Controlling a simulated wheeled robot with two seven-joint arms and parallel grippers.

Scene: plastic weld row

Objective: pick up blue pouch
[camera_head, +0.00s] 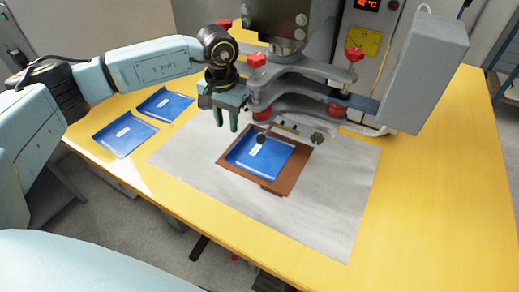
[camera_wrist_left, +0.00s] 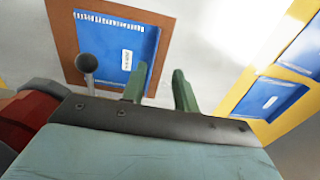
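A flat blue pouch (camera_head: 259,156) with a white label lies on a brown plate (camera_head: 292,176) below the machine's press head. In the left wrist view the same pouch (camera_wrist_left: 112,58) lies on its brown frame (camera_wrist_left: 62,35), partly covered by a round-ended rod. Two more blue pouches, one nearer (camera_head: 124,134) and one farther (camera_head: 165,104), lie on the left of the table. My left gripper (camera_head: 227,125) points down, left of the plate and above the grey sheet. Its green fingers are apart with nothing between them, also in the left wrist view (camera_wrist_left: 159,88). My right gripper is not in view.
The welding machine's grey arms with red knobs (camera_head: 257,60) stand close to the right of my left gripper. A grey box (camera_head: 425,75) overhangs at the right. The grey sheet (camera_head: 335,205) and yellow table (camera_head: 440,200) are clear in front and at right.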

